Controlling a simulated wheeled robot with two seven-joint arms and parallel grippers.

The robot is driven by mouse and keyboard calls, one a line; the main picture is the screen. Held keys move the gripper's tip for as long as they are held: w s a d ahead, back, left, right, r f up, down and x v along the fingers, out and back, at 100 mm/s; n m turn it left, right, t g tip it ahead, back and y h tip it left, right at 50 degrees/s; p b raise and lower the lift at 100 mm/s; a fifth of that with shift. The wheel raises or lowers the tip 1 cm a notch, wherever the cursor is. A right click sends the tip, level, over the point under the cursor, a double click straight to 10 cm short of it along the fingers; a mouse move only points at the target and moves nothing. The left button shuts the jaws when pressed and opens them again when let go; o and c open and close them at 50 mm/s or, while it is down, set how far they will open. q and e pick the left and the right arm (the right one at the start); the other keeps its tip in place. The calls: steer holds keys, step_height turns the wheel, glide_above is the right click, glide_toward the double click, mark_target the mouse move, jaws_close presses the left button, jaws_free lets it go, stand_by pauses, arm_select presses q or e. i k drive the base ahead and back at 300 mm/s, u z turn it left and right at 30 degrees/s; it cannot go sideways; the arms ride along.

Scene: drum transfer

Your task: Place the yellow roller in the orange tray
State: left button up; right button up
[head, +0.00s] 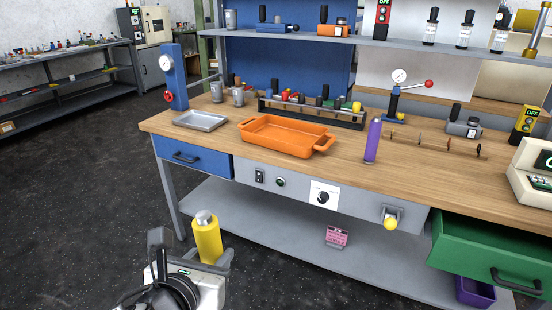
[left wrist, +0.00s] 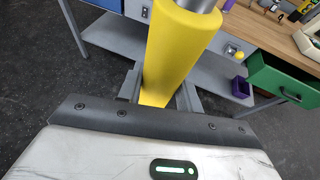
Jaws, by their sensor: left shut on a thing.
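The yellow roller (head: 207,240) is a yellow cylinder with a grey metal end, upright in the head view at the lower left, in front of the bench. My left gripper (head: 218,258) is shut on it, low on its body. In the left wrist view the roller (left wrist: 172,50) stands between the two fingers (left wrist: 158,98), and its top end is cut off by the frame. The orange tray (head: 283,137) lies on the wooden bench top, farther back and to the right of the roller, and looks empty. My right gripper is in neither view.
A small grey metal tray (head: 200,121) sits left of the orange tray. A purple cylinder (head: 373,141) stands to its right, and a black rack (head: 312,113) is behind. The green drawer (head: 490,250) juts out at the right. The bench front (head: 295,185) carries switches and a yellow knob (head: 391,222).

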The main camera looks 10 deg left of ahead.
mark_target(291, 140)
steer(key=u, duration=0.7)
steer(key=i, duration=1.4)
steer(key=z, duration=0.75)
steer(key=i, duration=0.4)
steer(key=z, duration=0.35)
